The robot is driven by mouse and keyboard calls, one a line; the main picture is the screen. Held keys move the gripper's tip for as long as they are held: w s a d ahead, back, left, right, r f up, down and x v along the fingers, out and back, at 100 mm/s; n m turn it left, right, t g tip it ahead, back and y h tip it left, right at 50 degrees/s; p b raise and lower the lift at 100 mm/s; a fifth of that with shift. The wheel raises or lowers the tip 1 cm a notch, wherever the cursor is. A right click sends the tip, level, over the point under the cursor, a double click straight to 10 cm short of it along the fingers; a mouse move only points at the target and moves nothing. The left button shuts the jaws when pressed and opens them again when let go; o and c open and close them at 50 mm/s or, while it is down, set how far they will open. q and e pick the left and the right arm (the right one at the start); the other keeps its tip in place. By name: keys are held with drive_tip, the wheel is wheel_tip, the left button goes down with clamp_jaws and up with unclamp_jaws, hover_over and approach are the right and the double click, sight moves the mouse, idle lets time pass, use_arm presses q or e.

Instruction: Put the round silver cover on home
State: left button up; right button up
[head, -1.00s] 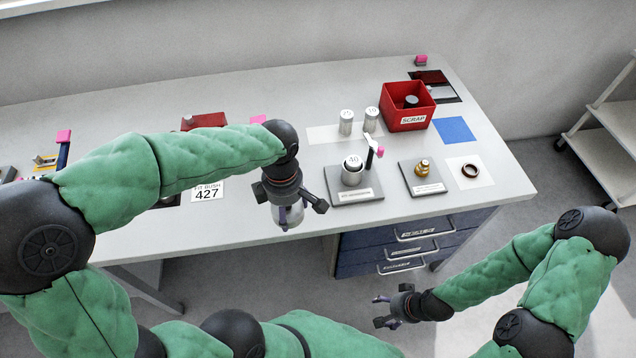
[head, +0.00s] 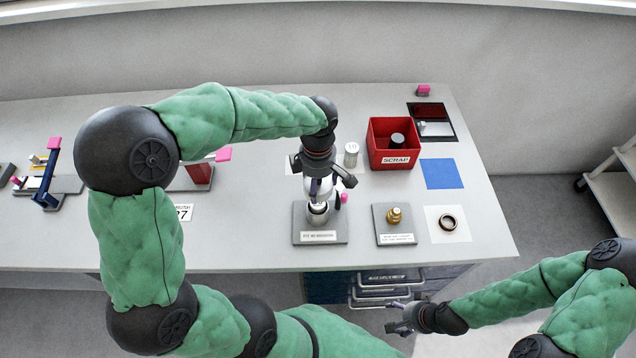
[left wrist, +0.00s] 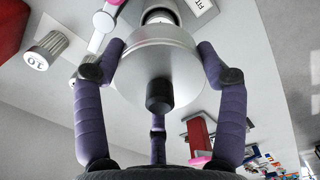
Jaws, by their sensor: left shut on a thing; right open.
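The round silver cover (left wrist: 158,70), with a black knob, is held between the purple fingers of my left gripper (left wrist: 160,90). In the head view my left gripper (head: 319,185) is above the silver cylinder (head: 319,214) on a grey base plate (head: 307,237). The cover (head: 318,187) is partly hidden by the fingers there. The left wrist view shows part of the cylinder (left wrist: 158,15) just beyond the cover's rim; whether they touch I cannot tell. My right gripper (head: 397,316) is open and empty, low in front of the bench.
A pink-tipped lever (head: 344,197) stands close beside the cylinder. A numbered silver cylinder (head: 351,155) and red scrap box (head: 393,145) are behind. A brass part (head: 394,216) on its plate and a dark ring (head: 448,222) lie to the right. The blue square (head: 442,174) is clear.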

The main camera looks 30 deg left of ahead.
sight(318, 203)
use_arm(q)
drive_tip(key=shift+f+b, duration=1.8)
drive_tip(key=shift+f, duration=0.9)
drive_tip(key=shift+f+b, duration=1.6)
drive_tip(key=shift+f, duration=0.25)
drive_tip(key=o, duration=1.4)
drive_tip(key=shift+r, duration=0.15)
drive_tip(key=shift+r+p, duration=2.5)
drive_tip(key=shift+r, duration=0.9)
